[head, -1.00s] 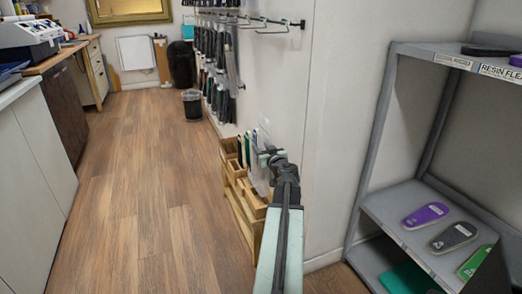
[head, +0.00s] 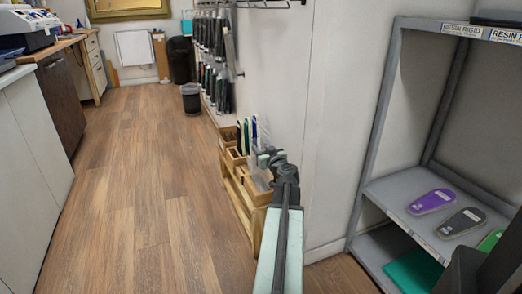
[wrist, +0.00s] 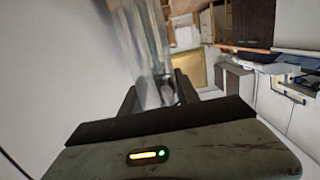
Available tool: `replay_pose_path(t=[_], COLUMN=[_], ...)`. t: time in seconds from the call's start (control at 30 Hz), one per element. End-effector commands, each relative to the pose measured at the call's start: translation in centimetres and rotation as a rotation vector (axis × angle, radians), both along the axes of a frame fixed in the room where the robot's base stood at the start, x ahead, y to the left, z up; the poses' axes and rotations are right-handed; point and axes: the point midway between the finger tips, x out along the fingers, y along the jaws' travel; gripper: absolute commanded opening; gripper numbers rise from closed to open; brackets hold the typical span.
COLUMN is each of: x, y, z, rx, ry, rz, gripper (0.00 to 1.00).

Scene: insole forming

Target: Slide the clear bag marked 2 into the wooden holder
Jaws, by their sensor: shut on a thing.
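My gripper (head: 272,160) is at the end of my arm, in front of the wall and over the near part of the wooden holder (head: 241,198). It is shut on a clear bag (head: 257,172), which hangs at its left side. In the wrist view the bag (wrist: 150,45) stretches up from between the fingers (wrist: 158,92) and is blurred. No mark on the bag can be read. The wooden holder stands on the floor against the wall and has several compartments. Its far compartments hold upright green, white and dark flat items (head: 247,135). My gripper hides part of the holder's near end.
A grey metal shelf (head: 398,208) stands at the right, with a purple insole (head: 431,201) and a dark insole (head: 461,222) on it. Packs hang on the wall (head: 213,75) beyond the holder. A dark bin (head: 191,98) stands farther back. The wooden floor at left is clear.

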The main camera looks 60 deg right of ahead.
Motion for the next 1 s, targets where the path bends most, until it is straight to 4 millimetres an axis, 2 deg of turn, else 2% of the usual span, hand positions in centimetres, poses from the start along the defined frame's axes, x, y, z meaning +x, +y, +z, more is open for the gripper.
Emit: replay_pose_path(t=[0.03, 0.13, 0.47, 0.5, 0.57, 0.87, 1.0], x=[0.01, 0.02, 0.06, 0.07, 0.07, 0.09, -0.54], y=[0.01, 0.02, 0.04, 0.05, 0.05, 0.08, 0.59], z=[-0.78, -1.23, -1.25, -1.25, -1.25, -1.25, -1.15], rx=[0.000, 0.000, 0.000, 0.000, 0.000, 0.000, 0.000], ry=[0.000, 0.000, 0.000, 0.000, 0.000, 0.000, 0.000], rz=[0.000, 0.000, 0.001, 0.001, 0.001, 0.002, 0.001], gripper=[0.00, 0.00, 0.00, 0.46, 0.62, 0.63, 0.63])
